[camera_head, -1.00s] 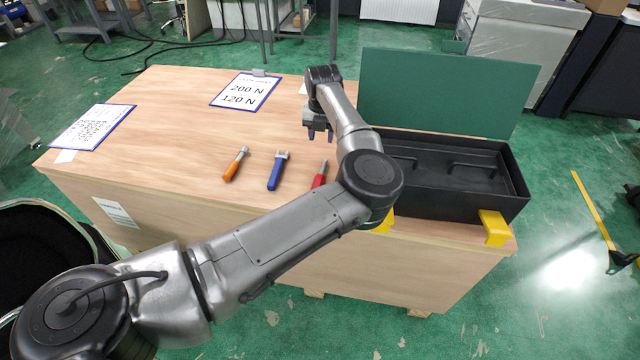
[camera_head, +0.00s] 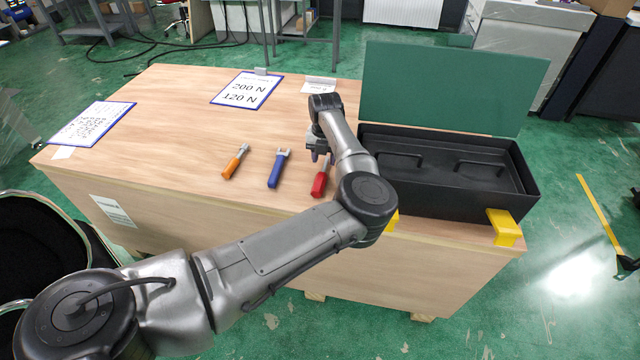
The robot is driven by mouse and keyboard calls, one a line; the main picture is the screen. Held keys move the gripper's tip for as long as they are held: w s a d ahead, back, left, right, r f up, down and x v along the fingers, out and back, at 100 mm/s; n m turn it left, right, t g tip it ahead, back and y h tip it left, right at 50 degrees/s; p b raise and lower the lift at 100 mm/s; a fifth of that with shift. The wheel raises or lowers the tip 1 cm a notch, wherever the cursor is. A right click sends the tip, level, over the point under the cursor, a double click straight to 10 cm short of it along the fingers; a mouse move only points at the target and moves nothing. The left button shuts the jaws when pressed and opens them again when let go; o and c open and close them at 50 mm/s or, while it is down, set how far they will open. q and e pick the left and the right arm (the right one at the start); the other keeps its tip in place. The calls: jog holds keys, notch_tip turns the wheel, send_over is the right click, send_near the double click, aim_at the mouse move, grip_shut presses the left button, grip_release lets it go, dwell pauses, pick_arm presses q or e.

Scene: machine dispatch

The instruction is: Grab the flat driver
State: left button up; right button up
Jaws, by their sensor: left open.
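Three hand tools lie in a row on the wooden crate top (camera_head: 170,120). One is an orange-handled tool (camera_head: 234,165) with a short metal end. One is a blue tool (camera_head: 278,171) with a wrench-like grey head. One is a red-handled tool (camera_head: 320,184), its upper end close to my gripper. I cannot tell from the tips which is the flat driver. My left gripper (camera_head: 320,158) is open and empty, pointing down at the far end of the red-handled tool. Its height above the tool is hard to judge. My right gripper is not in view.
A black toolbox (camera_head: 440,205) with a raised green lid (camera_head: 445,90) stands to the right, with yellow latches (camera_head: 505,228) in front. Clipboards (camera_head: 247,90) (camera_head: 92,124) lie at the back and left. The crate's middle is clear.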

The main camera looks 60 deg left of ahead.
aim_at(324, 169)
pick_arm(q)
notch_tip(324, 169, down, 5)
jog(key=shift+s+r+b, duration=0.1)
jog(key=shift+b, duration=1.15)
jog(key=shift+c, duration=0.4)
grip_shut()
